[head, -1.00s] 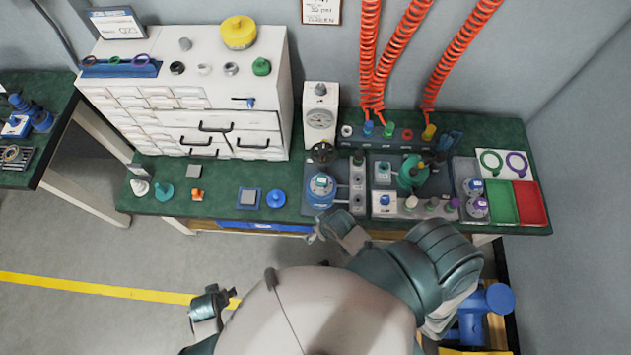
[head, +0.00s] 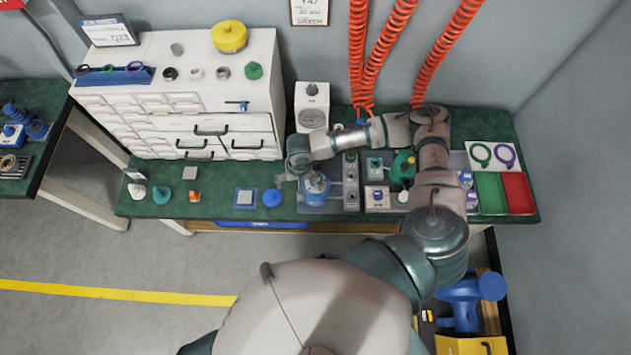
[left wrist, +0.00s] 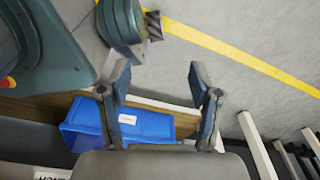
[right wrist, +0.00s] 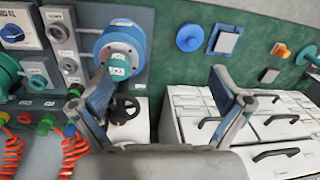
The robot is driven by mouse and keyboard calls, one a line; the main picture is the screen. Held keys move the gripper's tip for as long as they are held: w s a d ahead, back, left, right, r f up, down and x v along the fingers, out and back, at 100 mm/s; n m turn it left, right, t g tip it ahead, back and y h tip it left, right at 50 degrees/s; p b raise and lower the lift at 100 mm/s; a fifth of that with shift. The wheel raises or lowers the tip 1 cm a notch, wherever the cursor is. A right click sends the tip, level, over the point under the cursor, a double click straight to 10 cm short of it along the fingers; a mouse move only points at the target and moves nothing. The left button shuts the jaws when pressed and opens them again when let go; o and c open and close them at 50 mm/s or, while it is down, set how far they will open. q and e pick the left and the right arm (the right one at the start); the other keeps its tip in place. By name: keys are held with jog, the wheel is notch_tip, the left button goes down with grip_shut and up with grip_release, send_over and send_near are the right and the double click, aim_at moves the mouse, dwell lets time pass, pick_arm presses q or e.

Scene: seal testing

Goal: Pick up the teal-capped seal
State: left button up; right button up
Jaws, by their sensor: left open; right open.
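A teal, mushroom-shaped piece (head: 162,195) stands on the green bench, between a white piece and an orange one; I take it as the teal-capped seal. In the right wrist view it shows at the right edge (right wrist: 306,56). My right gripper (head: 282,180) is open and empty, reached over the bench beside the blue round fixture (head: 316,187), well to the right of the teal piece. Its spread fingers show in the right wrist view (right wrist: 160,82). My left gripper (left wrist: 160,68) is open and empty, above the floor and a blue bin, and out of the head view.
A white drawer cabinet (head: 180,125) stands behind the teal piece. A square plate (head: 245,198) and a blue disc (head: 271,198) lie between it and my right gripper. A gauge box (head: 312,95) stands behind my right forearm. Green (head: 490,193) and red (head: 518,192) trays lie far right.

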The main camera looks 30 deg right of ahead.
jog(key=w+d+r+m+h, duration=0.1)
jog(key=w+d+m, duration=0.15)
jog(key=d, duration=0.25)
jog(key=w+d+r+m, duration=0.1)
jog(key=d+m, duration=0.2)
jog(key=d, duration=0.2)
jog(key=f, duration=0.6)
jog(key=f+b, duration=0.1)
jog(key=f, duration=0.5)
jog(key=shift+s+a, duration=0.15)
jog(key=shift+a, duration=0.05)
jog(key=f, duration=0.5)
jog(key=shift+a+f, duration=0.15)
jog(key=shift+a, duration=0.05)
pick_arm(q)
jog(key=s+a+f, duration=0.1)
jog(key=s+f, duration=0.3)
jog(key=s, duration=0.2)
jog(key=shift+s, duration=0.15)
jog(key=shift+f, duration=0.1)
pick_arm(e)
jog(key=shift+c, duration=0.3)
jog(key=c, duration=1.3)
jog(key=shift+c, duration=0.2)
pick_arm(q)
jog(key=shift+a, duration=0.1)
